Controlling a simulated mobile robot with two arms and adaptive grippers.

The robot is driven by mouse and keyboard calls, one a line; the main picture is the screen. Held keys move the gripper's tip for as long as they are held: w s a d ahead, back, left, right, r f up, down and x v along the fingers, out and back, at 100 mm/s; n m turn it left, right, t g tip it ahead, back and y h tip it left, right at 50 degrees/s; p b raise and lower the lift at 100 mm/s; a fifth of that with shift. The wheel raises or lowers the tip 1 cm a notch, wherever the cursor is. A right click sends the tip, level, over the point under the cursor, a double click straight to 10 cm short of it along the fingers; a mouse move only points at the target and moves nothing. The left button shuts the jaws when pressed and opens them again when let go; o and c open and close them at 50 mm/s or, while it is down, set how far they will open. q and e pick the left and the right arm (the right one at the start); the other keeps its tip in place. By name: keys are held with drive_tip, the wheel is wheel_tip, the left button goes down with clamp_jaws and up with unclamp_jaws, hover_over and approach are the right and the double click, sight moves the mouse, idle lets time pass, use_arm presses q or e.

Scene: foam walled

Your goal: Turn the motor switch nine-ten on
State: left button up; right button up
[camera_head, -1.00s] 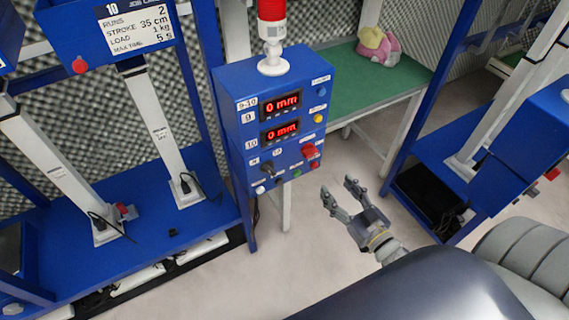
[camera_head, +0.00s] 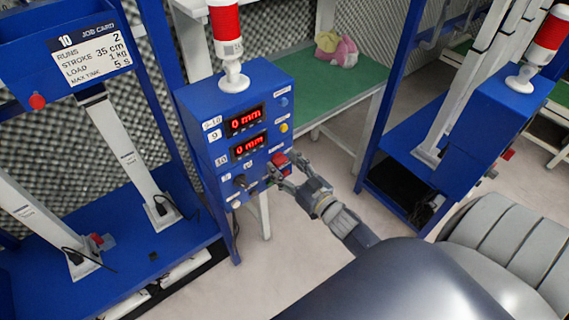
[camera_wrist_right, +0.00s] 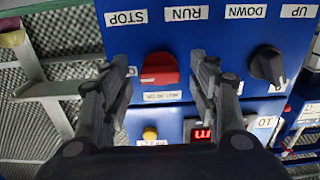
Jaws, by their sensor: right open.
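The red motor switch (camera_head: 279,160) sits at the lower right of the blue control box (camera_head: 213,156) marked 9-10. In the right wrist view the red switch (camera_wrist_right: 160,70) lies between my two fingers, with a small label by it. My right gripper (camera_head: 287,172) is open in front of the box's lower part, its fingers to either side of the switch. I cannot tell whether the fingers touch it. A black knob (camera_wrist_right: 267,66) is to the right of the fingers in the wrist view. My left gripper is not in view.
The box shows two red displays (camera_head: 246,120) reading 0 mm, with a red-topped beacon (camera_head: 229,45) above. A yellow button (camera_wrist_right: 150,133) is close to the left finger in the wrist view. A green table (camera_head: 318,100) and a second blue box (camera_head: 490,130) stand to the right.

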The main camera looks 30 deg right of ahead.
drive_tip(key=shift+w, duration=0.2)
drive_tip(key=c, duration=1.1)
drive_tip(key=shift+o, duration=0.2)
